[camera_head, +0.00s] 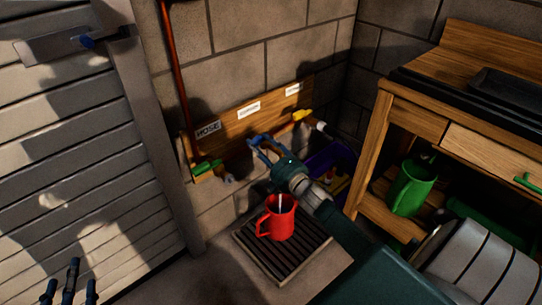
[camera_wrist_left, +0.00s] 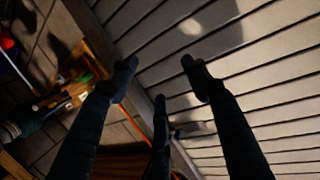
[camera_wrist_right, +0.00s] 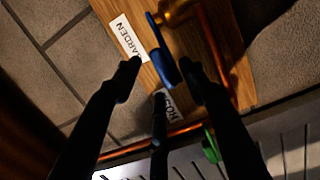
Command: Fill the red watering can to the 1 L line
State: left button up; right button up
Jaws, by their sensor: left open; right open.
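The red watering can (camera_head: 283,226) stands upright on a dark slatted floor grate (camera_head: 253,254), below the wall taps. A thin pale streak shows at its mouth; I cannot tell for sure whether it is running water. The water level and 1 L line are not visible. My right gripper (camera_head: 262,148) is open at the middle tap on the wooden board. In the right wrist view, a blue tap lever (camera_wrist_right: 166,55) lies between or just beyond the fingertips; contact is unclear. My left gripper (camera_head: 70,283) is open and empty at lower left, facing the shutter door.
A purple crate (camera_head: 345,160) stands right of the taps. A green watering can (camera_head: 412,187) sits on the bench shelf. A slatted door (camera_head: 80,170) fills the left.

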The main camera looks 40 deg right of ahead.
jog(key=s, duration=0.8)
jog(key=shift+a, duration=0.25)
jog(key=shift+s, duration=0.1)
